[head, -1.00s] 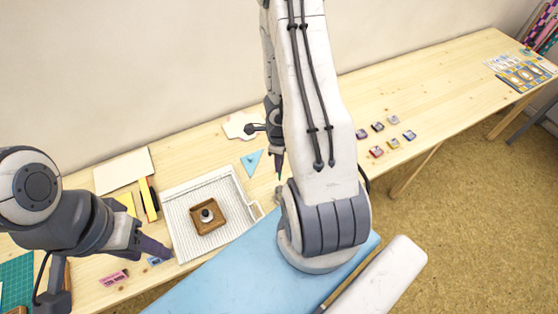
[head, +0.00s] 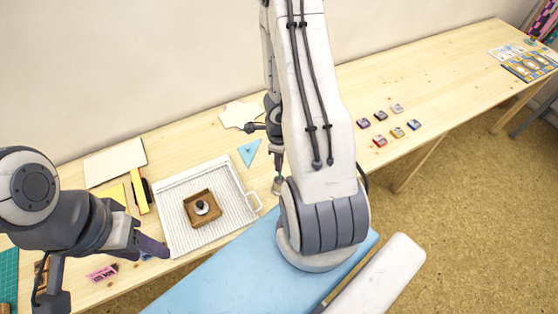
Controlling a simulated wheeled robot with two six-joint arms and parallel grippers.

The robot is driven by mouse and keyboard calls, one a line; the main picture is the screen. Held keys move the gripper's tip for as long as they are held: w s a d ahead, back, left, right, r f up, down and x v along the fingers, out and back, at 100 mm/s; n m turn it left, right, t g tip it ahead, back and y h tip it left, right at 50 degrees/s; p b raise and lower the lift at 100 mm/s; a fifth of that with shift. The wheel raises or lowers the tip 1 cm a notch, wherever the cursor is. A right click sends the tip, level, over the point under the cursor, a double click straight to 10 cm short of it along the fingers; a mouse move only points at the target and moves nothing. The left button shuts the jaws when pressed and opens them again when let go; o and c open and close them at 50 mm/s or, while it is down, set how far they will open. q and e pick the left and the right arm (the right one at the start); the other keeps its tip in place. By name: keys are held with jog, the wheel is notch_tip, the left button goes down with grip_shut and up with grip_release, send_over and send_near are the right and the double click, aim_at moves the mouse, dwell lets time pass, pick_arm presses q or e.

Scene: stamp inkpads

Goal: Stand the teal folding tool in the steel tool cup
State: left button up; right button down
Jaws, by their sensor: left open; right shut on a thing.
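My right gripper (head: 276,152) points down beside my large white arm link, which hides part of the view there. It is shut on the teal folding tool (head: 278,174), of which only a small, roughly upright piece shows below the fingers. The steel tool cup (head: 277,187) is small and partly hidden by my arm, directly below the tool in the picture. I cannot tell whether the tool's lower end is inside the cup or just above it. My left gripper (head: 152,247) is open and empty at the lower left, near the white tray's front corner.
The white ribbed tray (head: 235,205) holds a brown wooden box (head: 203,218) with a dark round-topped stamp. A blue triangle (head: 249,152) lies behind the cup. Several small inkpads (head: 380,142) lie to the right.

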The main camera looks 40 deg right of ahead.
jog(key=shift+f+b, duration=2.05)
jog(key=shift+f, duration=0.3)
jog(key=c, duration=0.7)
grip_release()
jog(key=shift+r, duration=0.15)
notch_tip(320, 180, up, 10)
jog(key=p, duration=1)
jog(key=shift+r+p, duration=0.15)
jog(key=shift+p, duration=0.15)
jog(key=shift+w, duration=0.1)
